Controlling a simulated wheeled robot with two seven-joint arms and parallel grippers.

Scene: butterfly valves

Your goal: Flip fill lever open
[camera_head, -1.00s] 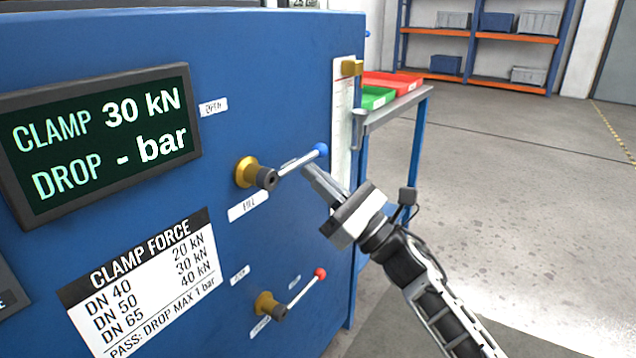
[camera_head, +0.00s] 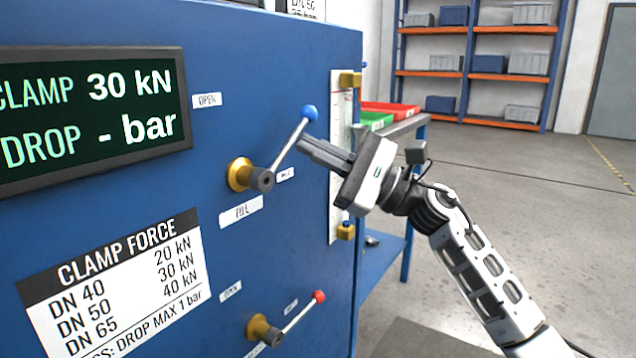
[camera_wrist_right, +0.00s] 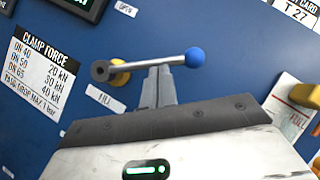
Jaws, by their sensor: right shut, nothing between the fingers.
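The fill lever (camera_head: 288,148) has a brass hub, a grey rod and a blue ball knob. It sticks out of the blue panel (camera_head: 225,60) above the FILL label and points up and to the right. An OPEN label (camera_head: 207,100) is up and left of the hub. My right gripper (camera_head: 303,146) is shut with nothing in it, its fingertips at the rod below the blue knob. In the right wrist view the fingers (camera_wrist_right: 158,72) reach the rod (camera_wrist_right: 150,63) near the knob; I cannot tell whether they touch. My left gripper is out of view.
A second lever with a red knob (camera_head: 319,297) sits lower on the panel. A display (camera_head: 90,105) reads CLAMP 30 kN, DROP - bar. Beyond the panel's right edge stands a blue trolley with red (camera_head: 392,108) and green trays. The floor to the right is open.

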